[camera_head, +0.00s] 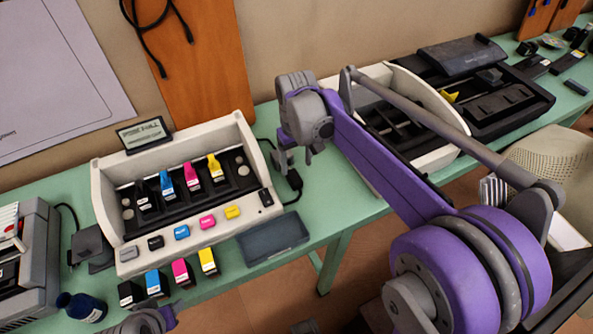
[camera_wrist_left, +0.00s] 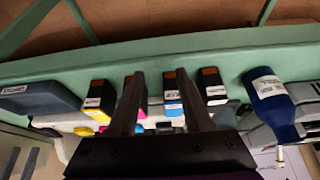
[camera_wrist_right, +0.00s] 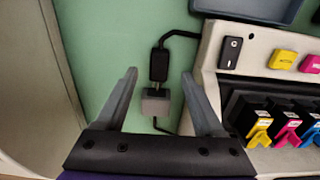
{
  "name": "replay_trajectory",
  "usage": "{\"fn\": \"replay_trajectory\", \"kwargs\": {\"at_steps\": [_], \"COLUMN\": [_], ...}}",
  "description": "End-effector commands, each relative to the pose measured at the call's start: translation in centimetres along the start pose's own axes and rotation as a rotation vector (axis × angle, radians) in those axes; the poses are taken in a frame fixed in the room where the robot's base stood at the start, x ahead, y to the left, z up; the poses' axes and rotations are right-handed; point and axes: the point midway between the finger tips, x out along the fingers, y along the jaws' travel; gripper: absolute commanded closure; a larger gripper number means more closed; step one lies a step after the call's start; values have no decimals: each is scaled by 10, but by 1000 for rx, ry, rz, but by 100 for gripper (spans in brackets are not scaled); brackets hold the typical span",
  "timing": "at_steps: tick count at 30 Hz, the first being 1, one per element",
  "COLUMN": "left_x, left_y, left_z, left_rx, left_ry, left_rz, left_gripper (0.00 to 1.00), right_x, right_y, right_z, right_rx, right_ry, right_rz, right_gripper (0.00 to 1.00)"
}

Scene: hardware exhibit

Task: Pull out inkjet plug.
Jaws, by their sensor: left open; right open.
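The black inkjet plug (camera_wrist_right: 159,65) meets a small grey block (camera_wrist_right: 155,103) on the green table, beside the inkjet printer (camera_wrist_right: 209,58). The plug also shows in the head view (camera_head: 294,181), right of the printer (camera_head: 105,207). My right gripper (camera_wrist_right: 159,76) is open, with its fingers on either side of the plug and block in its wrist view; I see no contact. In the head view my right gripper (camera_head: 294,160) hangs over that spot and partly hides the block.
Coloured ink cartridges (camera_head: 181,272) stand in front of the printer, next to a dark blue tray (camera_head: 272,238). A blue bottle (camera_head: 82,306) stands at the lower left. A second, opened machine (camera_head: 425,98) is right of my right gripper.

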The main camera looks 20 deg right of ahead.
Motion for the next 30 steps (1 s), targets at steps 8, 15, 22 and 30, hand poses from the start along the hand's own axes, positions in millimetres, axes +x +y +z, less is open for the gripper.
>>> {"fn": "replay_trajectory", "kwargs": {"at_steps": [8, 15, 22, 30], "left_x": [-4, -4, -4, -9], "left_y": [0, 0, 0, 0], "left_z": [-2, -2, -2, -6], "left_rx": [0, 0, 0, 0], "left_ry": [1, 1, 2, 4], "left_rz": [0, 0, 0, 0], "left_gripper": [50, 50, 50, 50], "right_x": [-38, -42, -42, -47], "right_y": [0, 0, 0, -4], "right_z": [0, 0, 0, 16], "right_rx": [0, 0, 0, 2], "right_ry": [-1, -1, -1, 35], "right_rz": [0, 0, 0, 3], "right_gripper": [30, 30, 30, 30]}}
